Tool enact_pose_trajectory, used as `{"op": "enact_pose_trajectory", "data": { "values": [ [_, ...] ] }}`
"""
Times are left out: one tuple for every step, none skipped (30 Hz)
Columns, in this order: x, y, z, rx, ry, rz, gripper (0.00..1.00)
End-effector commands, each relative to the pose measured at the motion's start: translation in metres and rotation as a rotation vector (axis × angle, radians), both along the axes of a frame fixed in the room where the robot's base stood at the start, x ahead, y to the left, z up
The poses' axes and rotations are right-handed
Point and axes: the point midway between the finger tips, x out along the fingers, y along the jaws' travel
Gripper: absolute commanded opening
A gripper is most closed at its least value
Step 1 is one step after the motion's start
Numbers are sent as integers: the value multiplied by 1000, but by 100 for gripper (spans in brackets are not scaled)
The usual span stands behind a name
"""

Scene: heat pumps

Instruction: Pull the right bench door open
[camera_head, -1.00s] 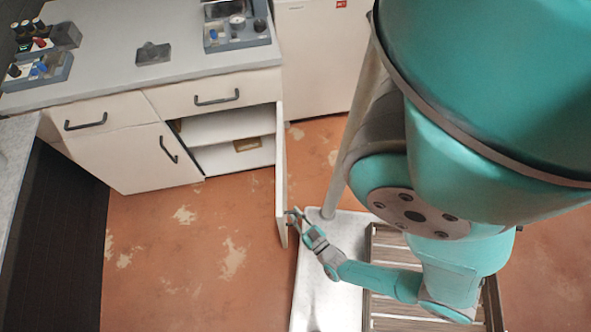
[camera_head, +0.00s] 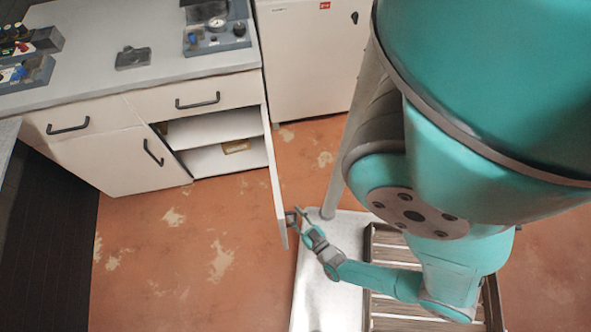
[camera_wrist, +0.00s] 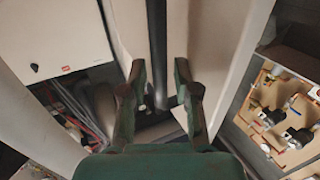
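The right bench door (camera_head: 274,178) is pale and stands wide open, seen nearly edge-on, with its free end near my gripper (camera_head: 297,221). In the wrist view the door panel (camera_wrist: 200,35) fills the upper middle, and its dark bar handle (camera_wrist: 157,45) runs between the two fingers of my gripper (camera_wrist: 161,85). The fingers are apart, with a gap visible on the right side of the bar. Whether a finger touches the bar is unclear. The open compartment (camera_head: 215,142) shows a white shelf and a small brown item.
A closed left door (camera_head: 120,160) and drawers with black handles (camera_head: 198,101) front the bench. A white cabinet (camera_head: 310,60) stands behind the open door. Orange floor (camera_head: 200,245) in front of the bench is clear.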

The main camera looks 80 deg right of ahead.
Motion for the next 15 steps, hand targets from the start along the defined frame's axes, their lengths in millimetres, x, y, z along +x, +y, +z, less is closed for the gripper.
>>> {"op": "enact_pose_trajectory", "data": {
  "values": [
    [0,0,0,0,0,0,39],
    [0,0,0,0,0,0,39],
    [0,0,0,0,0,0,39],
    [0,0,0,0,0,0,39],
    [0,0,0,0,0,0,39],
    [0,0,0,0,0,0,39],
    [0,0,0,0,0,0,39],
    [0,0,0,0,0,0,39],
    [0,0,0,-1,-1,0,39],
    [0,0,0,-1,-1,-1,39],
    [0,0,0,-1,-1,-1,39],
    [-1,0,0,-1,-1,-2,39],
    [-2,1,0,-1,-1,-2,39],
    [-3,1,0,-1,-1,-2,39],
    [-4,2,1,-1,-1,-4,39]
  ]
}}
